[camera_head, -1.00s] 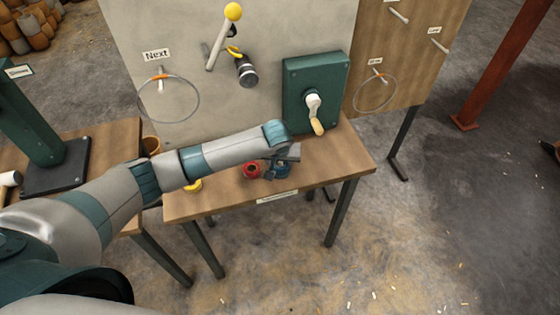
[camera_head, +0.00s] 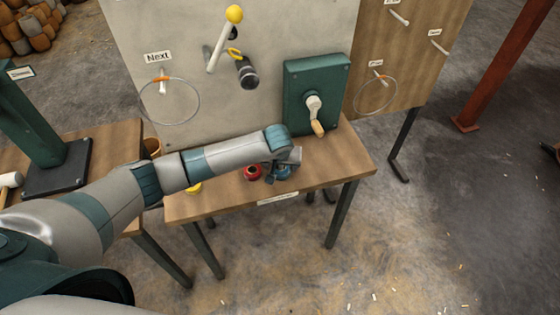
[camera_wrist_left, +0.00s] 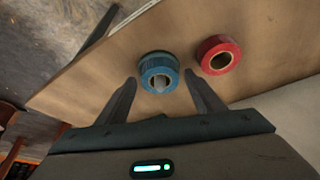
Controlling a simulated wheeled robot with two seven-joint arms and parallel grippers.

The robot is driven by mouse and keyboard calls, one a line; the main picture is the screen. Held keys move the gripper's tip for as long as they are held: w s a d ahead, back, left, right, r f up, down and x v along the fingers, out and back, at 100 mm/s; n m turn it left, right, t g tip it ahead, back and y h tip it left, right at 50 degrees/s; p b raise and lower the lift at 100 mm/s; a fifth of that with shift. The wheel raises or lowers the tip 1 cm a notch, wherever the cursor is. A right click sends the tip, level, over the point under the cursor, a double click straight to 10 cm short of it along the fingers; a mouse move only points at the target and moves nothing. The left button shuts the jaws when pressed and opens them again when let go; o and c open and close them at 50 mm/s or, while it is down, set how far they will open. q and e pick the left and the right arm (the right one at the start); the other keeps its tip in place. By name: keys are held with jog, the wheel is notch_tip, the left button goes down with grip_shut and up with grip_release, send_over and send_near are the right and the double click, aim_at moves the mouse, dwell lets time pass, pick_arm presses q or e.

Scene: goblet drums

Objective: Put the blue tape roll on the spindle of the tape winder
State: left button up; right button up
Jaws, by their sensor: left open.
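The blue tape roll (camera_head: 284,173) lies on the wooden table, partly hidden by my left gripper (camera_head: 291,158). In the left wrist view the blue tape roll (camera_wrist_left: 158,72) shows just ahead of and between the two open fingers (camera_wrist_left: 161,80); whether they reach down beside it I cannot tell. Nothing is visibly gripped. A green box with a white crank and wooden handle (camera_head: 317,92) stands at the table's back; it may be the tape winder. A dark-and-grey cylinder (camera_head: 247,73) sticks out of the pale panel; which part is the spindle is unclear. My right gripper is not in view.
A red tape roll (camera_wrist_left: 220,55) lies close beside the blue one. A yellow roll (camera_head: 193,187) is farther left, under my arm. A lever with a yellow ball (camera_head: 234,14) and hung hoops are on the panels. The table's right end (camera_head: 350,160) is clear.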

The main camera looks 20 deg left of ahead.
pick_arm(q)
jog(key=a+b+v, duration=0.1)
jog(key=b+v, duration=0.1)
jog(key=v, duration=1)
jog(key=shift+d, duration=0.45)
